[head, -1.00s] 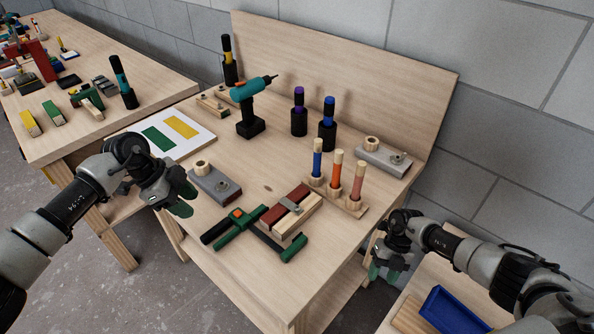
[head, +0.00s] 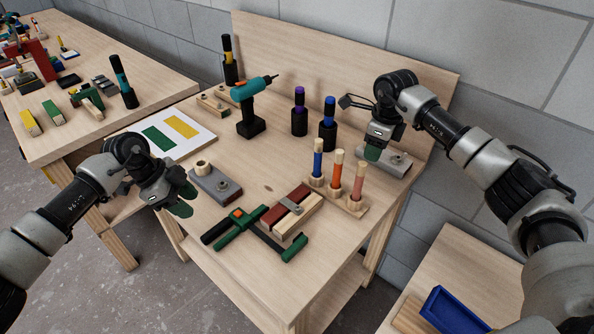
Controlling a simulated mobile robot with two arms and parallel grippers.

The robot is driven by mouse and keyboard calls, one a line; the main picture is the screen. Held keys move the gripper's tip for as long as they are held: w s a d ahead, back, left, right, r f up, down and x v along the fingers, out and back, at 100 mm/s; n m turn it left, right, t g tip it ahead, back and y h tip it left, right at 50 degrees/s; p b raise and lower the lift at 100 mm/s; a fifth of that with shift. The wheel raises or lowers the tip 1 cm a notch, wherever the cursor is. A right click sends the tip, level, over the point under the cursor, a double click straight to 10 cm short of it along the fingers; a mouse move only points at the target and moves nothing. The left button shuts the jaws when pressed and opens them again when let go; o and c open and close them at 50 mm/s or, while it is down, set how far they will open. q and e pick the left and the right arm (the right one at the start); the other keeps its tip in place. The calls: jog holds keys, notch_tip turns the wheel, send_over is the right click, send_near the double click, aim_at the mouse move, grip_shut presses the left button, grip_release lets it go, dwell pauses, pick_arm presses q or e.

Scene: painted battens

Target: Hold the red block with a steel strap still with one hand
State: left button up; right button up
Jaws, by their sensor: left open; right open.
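The red block (head: 281,213) lies near the front of the main bench, beside a pale wooden block (head: 297,222). A grey steel strap (head: 291,206) lies across the top of the red block. My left gripper (head: 183,202) is open and empty, left of the blocks at the bench's left edge. My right gripper (head: 373,150) is open, pointing down over the back right of the bench, by the grey plate there. It is well behind and to the right of the red block. Its fingers are partly overlapped in this view.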

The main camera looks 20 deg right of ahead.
jog(key=w+a+r+n+t+y, duration=0.1)
jog(key=a+r+n, duration=0.25)
jog(key=a, duration=0.35)
jog(key=a+r+n+y, duration=0.1)
jog(key=a+r+n, duration=0.2)
jog(key=a+n, duration=0.3)
jog(key=n+g+h, duration=0.2)
jog(key=n+h, duration=0.1)
send_over(298, 207)
notch_tip(298, 207, down, 7)
notch_tip(298, 207, down, 11)
jog(key=shift+r, duration=0.1)
